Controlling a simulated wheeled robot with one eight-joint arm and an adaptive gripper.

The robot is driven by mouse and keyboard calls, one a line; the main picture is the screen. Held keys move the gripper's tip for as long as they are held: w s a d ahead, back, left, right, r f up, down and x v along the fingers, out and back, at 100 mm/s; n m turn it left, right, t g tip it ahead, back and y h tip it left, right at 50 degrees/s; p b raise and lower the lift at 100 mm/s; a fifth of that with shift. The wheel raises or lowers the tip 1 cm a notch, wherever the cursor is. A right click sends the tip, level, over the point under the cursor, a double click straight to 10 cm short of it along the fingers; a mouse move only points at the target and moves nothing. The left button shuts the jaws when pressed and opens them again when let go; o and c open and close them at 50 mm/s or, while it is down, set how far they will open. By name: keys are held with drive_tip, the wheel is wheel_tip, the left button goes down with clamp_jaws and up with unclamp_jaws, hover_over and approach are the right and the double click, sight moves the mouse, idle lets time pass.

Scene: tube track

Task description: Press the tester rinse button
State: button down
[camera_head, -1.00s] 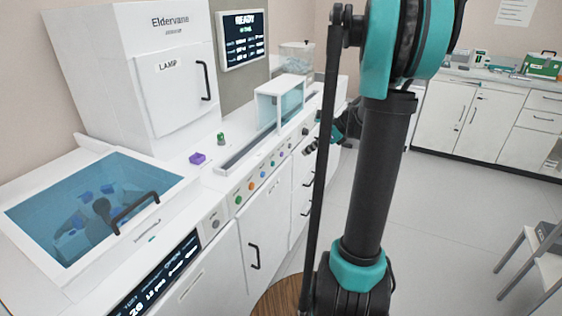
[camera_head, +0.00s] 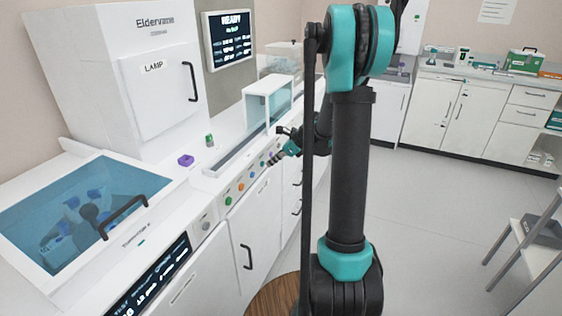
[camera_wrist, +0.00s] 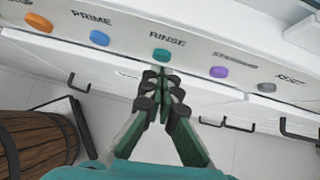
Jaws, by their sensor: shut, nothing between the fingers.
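The rinse button (camera_wrist: 162,55) is a teal round button under the label RINSE on the white front panel, at the top middle of the wrist view. My gripper (camera_wrist: 161,73) is shut and empty, its tips pointing at the button and just below it in the picture. I cannot tell whether the tips touch it. In the head view my gripper (camera_head: 274,158) is at the panel's button row, by the right end of the row of coloured buttons. It covers part of that row.
A blue PRIME button (camera_wrist: 99,38) and an orange button (camera_wrist: 38,22) lie left of rinse; a purple button (camera_wrist: 219,72) and a grey button (camera_wrist: 266,87) lie right. Cabinet handles (camera_wrist: 128,74) stick out below. A wooden barrel-like object (camera_wrist: 35,140) stands at lower left.

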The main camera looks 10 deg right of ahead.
drive_tip(key=shift+w+a, duration=0.2)
drive_tip(key=shift+a, duration=0.2)
drive_tip(key=shift+w+a, duration=0.5)
drive_tip(key=shift+a, duration=0.3)
drive_tip(key=s+d+f+v, duration=0.1)
drive_tip(key=d+f+v, duration=0.1)
drive_tip(key=v, duration=1.1)
drive_tip(key=shift+d, duration=0.25)
drive_tip(key=shift+s, duration=0.2)
